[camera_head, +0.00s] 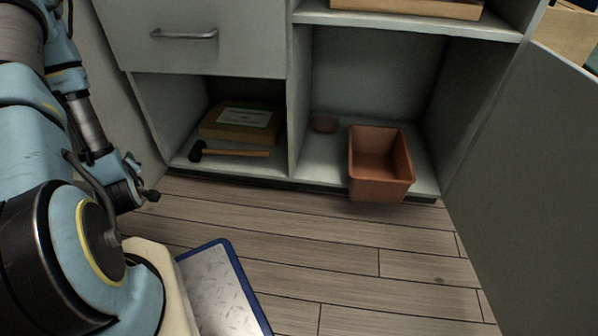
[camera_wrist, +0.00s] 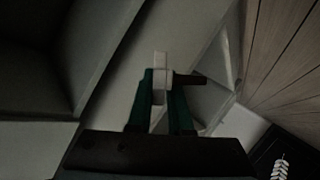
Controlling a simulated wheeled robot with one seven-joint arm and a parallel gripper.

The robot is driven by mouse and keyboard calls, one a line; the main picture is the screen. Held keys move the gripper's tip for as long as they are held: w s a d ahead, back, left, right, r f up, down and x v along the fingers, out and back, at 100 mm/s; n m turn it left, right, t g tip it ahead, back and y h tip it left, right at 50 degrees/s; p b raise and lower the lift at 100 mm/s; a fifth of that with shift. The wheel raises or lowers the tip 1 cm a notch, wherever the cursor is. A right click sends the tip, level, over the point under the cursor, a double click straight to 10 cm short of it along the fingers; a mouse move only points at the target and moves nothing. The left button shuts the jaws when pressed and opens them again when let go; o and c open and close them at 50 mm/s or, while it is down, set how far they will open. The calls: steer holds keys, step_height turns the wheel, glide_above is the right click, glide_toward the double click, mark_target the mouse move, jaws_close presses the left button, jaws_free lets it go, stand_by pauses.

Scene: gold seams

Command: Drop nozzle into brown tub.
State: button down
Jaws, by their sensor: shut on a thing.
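The brown tub (camera_head: 372,190) stands in the lower right compartment of the grey cabinet, upright, with its front at the compartment's front edge. Its visible inside looks empty. My gripper (camera_head: 143,190) is well to the left of the tub, in front of the cabinet's left side. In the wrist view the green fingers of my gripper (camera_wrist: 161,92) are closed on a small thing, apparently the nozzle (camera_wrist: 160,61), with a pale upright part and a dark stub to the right. Its lower part is hidden between the fingers.
A mallet (camera_head: 240,153) and a yellowish box (camera_head: 240,125) lie in the lower left compartment. An open door (camera_head: 520,180) stands at right. A blue-edged panel (camera_head: 222,290) is near my base. The wooden floor (camera_head: 330,235) is clear.

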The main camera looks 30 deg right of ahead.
step_height(320, 180, down, 3)
steer(key=shift+a+r+b, duration=0.1)
steer(key=shift+b, duration=0.7)
